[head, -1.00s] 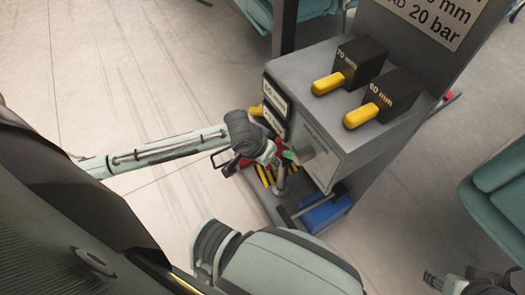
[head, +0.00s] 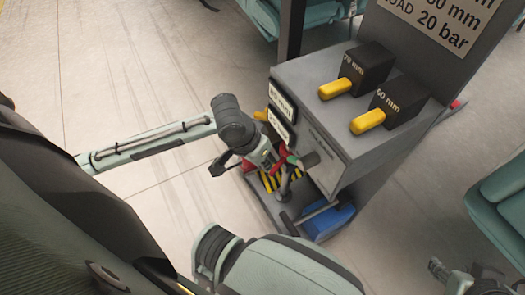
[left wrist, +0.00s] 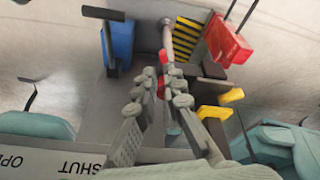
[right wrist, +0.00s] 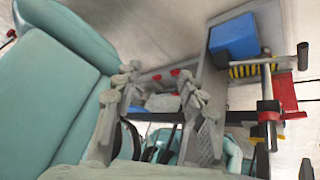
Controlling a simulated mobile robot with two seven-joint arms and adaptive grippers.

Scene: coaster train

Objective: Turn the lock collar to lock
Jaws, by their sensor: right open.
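The lock collar (head: 293,160), small with red and green parts, sits at the near end of a grey cylinder on the cabinet's side face. In the head view my left gripper (head: 277,163) is at it and partly hides it. In the left wrist view red parts of the collar (left wrist: 161,87) show between and just beyond the closely spaced fingers of my left gripper (left wrist: 162,74). I cannot tell whether they touch it. My right gripper (right wrist: 156,72) is open and empty, away from the cabinet, at the lower right in the head view (head: 455,277).
The grey cabinet (head: 380,130) carries two black blocks with yellow handles, marked 70 mm (head: 352,72) and 60 mm (head: 380,112). Below are a blue box (head: 328,222), a T-handled post (right wrist: 268,85) and a yellow-black striped plate (head: 270,181). Teal seats (head: 500,205) stand right. Floor at left is clear.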

